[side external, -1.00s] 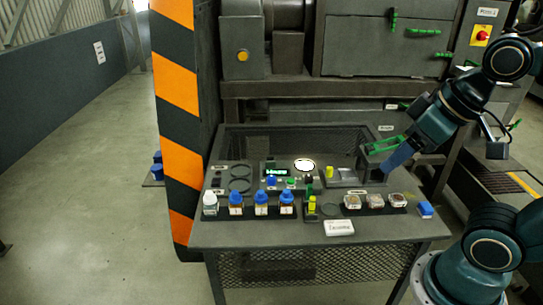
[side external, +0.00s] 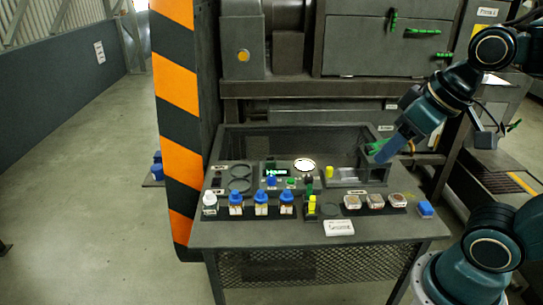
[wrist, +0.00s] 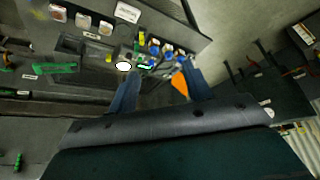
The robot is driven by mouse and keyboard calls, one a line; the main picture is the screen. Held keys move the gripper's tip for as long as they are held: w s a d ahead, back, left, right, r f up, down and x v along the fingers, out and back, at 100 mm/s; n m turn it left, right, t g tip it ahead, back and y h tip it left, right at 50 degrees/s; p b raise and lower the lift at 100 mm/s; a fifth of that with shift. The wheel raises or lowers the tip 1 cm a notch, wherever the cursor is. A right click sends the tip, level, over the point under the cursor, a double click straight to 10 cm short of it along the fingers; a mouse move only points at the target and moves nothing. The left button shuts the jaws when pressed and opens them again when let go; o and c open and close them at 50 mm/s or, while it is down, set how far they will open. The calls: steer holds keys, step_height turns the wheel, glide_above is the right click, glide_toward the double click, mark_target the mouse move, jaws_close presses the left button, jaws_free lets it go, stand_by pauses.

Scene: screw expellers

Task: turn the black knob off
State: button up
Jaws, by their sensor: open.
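I cannot make out a clear black knob; small dark controls (side external: 217,181) sit on the panel at the table's left, too small to tell apart. A lit display (side external: 276,172) stands near the table's middle, with small blue and green parts in front. My gripper (side external: 381,156) is over the table's right end, above or beside a dark box-like holder; I cannot tell if it touches. In the wrist view my gripper (wrist: 160,88) shows two blue fingers well apart, with nothing between them. The display (wrist: 146,67) shows beyond the fingers.
The table (side external: 270,238) carries several blue-capped bottles (side external: 261,203) and sample dishes (side external: 375,201) along its front. A round white light (side external: 304,165) is near the middle. An orange-striped post (side external: 175,93) stands at left, and dark machinery is behind.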

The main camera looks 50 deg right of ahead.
steer(key=w+d+m+g, duration=0.1)
steer(key=w+d+m, duration=0.2)
steer(key=w, duration=0.6)
steer(key=m+g, duration=0.4)
steer(key=m, duration=0.4)
glide_above(309, 177)
step_height(309, 177, down, 18)
steer(key=shift+s+d+f, duration=0.15)
steer(key=shift+s+d, duration=0.05)
steer(key=shift+s, duration=0.1)
steer(key=shift+w+a+f, duration=0.1)
steer(key=shift+w+f, duration=0.05)
steer(key=shift+f, duration=3.3)
steer(key=shift+w+a+f, duration=0.1)
steer(key=shift+f, duration=3.3)
